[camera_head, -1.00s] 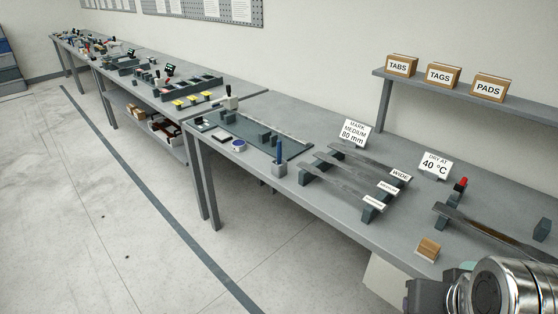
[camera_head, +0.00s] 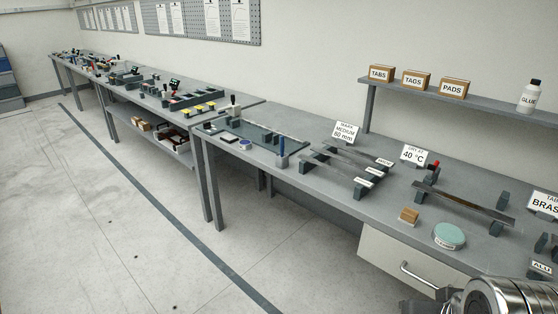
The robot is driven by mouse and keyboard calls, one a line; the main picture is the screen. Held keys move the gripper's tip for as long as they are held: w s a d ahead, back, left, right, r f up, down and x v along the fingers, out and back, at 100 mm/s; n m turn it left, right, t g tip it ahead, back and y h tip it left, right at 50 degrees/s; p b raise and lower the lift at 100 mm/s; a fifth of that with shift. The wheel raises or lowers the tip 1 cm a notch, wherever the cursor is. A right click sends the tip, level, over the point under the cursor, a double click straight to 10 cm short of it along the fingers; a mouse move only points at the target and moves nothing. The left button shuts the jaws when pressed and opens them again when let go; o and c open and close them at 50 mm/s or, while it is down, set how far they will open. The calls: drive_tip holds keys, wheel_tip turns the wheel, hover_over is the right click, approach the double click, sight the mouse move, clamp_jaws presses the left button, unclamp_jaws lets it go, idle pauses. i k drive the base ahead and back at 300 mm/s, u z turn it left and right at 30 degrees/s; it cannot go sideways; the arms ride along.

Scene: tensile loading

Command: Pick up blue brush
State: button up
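A slim blue upright item (camera_head: 282,147) stands in a small grey holder (camera_head: 281,162) near the front edge of the long grey bench (camera_head: 330,194). It is too small to tell whether it is a brush or a pen. No other blue brush shows clearly. A silver, rounded part of my arm shows at the bottom right corner, well to the right of the blue item. My gripper's fingers are not in view.
A wooden block (camera_head: 409,216) and a round teal-topped tin (camera_head: 449,236) sit near the bench's front edge. Strips on supports lie behind. A shelf holds boxes and a glue bottle (camera_head: 528,97). A drawer (camera_head: 412,262) hangs below. The floor at left is clear.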

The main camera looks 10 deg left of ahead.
sight(282, 151)
drive_tip(key=k, duration=0.55)
drive_tip(key=u, duration=0.5)
drive_tip(key=i, duration=1.1)
drive_tip(key=u, duration=0.75)
drive_tip(key=i, duration=2.25)
drive_tip(key=z, duration=0.5)
